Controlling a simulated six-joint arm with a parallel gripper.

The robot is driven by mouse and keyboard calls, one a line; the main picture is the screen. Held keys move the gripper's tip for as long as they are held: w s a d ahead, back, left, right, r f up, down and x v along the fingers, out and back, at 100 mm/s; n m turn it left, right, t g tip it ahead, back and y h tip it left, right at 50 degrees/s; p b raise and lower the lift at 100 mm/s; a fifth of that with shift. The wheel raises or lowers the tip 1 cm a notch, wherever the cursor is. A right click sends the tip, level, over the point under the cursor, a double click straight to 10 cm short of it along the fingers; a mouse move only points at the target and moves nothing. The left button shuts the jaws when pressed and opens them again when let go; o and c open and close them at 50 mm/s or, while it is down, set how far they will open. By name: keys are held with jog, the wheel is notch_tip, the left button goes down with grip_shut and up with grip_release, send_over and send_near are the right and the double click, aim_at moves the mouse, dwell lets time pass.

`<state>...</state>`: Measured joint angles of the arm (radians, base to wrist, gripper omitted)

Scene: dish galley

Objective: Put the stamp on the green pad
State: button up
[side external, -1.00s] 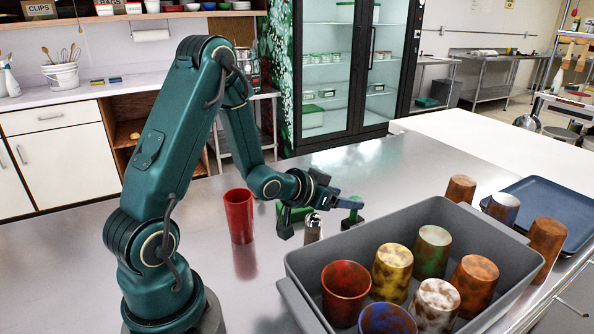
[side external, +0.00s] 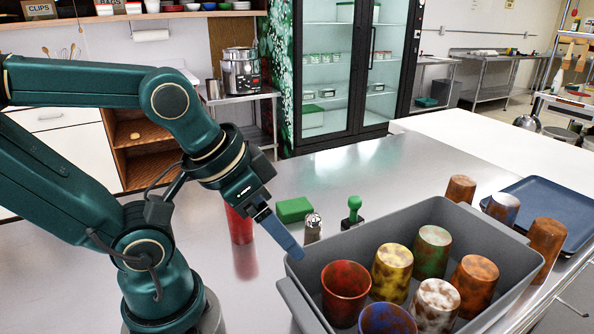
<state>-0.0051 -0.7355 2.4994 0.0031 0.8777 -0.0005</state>
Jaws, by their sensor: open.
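The stamp (side external: 354,208) has a green knobbed handle and a dark base. It stands upright on the metal counter, behind the left rear of the grey bin. The green pad (side external: 294,210) is a flat block lying to the left of the stamp, with bare counter between them and nothing on it. My gripper (side external: 289,246) is open and points down to the right, in front of the pad and apart from the stamp. It is seen nearly edge-on, so one blue finger shows and the other is hidden.
A salt shaker (side external: 313,229) stands between the pad and the grey bin (side external: 466,218). The bin holds several speckled cups. A red cup (side external: 241,228) is partly behind my gripper. More cups and a blue tray (side external: 570,218) are at the right. The counter behind the stamp is clear.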

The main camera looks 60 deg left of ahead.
jog(key=shift+s+d, duration=0.1)
jog(key=shift+s, duration=0.15)
notch_tip(320, 180, up, 5)
jog(key=w+r+n+t+h, duration=0.1)
jog(key=w+t, duration=0.3)
jog(key=w, duration=1)
jog(key=n+t+y, duration=0.2)
jog(key=n+y, duration=0.2)
jog(key=y, duration=0.3)
send_over(360, 201)
jog(key=s, duration=0.4)
jog(key=f, duration=1.1)
jog(key=d+f, duration=0.1)
jog(key=f, duration=0.4)
jog(key=shift+f, duration=0.15)
jog(key=shift+x, duration=3.8)
